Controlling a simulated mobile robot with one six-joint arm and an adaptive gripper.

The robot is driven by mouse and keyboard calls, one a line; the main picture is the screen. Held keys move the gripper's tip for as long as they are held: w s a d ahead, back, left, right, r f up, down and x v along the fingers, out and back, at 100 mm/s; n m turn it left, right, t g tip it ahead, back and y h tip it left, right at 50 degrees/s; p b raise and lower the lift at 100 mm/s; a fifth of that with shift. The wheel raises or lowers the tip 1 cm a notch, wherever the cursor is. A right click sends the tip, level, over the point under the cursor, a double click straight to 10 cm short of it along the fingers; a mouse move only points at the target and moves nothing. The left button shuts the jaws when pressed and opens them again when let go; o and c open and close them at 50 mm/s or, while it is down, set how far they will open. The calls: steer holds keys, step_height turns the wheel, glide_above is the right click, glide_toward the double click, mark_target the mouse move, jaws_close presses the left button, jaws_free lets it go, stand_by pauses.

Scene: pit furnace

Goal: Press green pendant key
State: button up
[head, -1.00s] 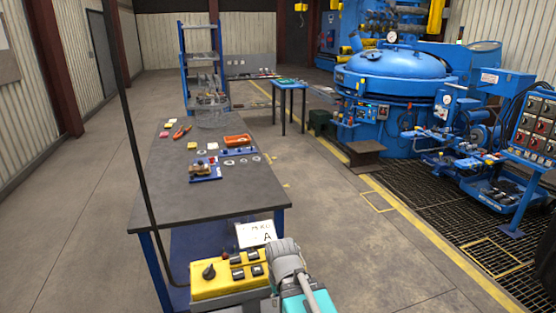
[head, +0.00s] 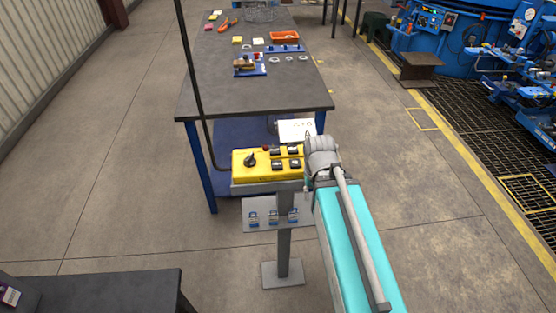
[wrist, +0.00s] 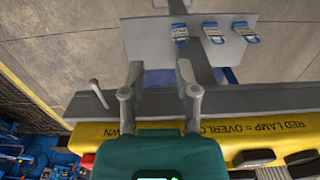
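The yellow pendant box (head: 266,163) stands on a grey post in the head view. It has a black rotary knob at left, several dark keys and a small red lamp. I cannot make out a green key. In the wrist view the pendant's yellow face (wrist: 100,137) crosses the lower part, with printed "RED LAMP" text and dark keys (wrist: 255,157) at the lower right. My gripper (wrist: 160,72) is open and empty, its two fingers apart over the pendant's edge. In the head view my arm hides the gripper at the pendant's right end.
A white sign card (head: 296,130) stands behind the pendant. A grey plate with several padlocks (head: 272,216) hangs on the post below. A dark workbench (head: 230,100) with small parts and an orange tray (head: 285,37) is beyond. Another dark table (head: 105,290) is at lower left.

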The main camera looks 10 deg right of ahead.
stand_by(0.4)
jaws_close()
steer(key=shift+d, duration=0.1)
stand_by(1.1)
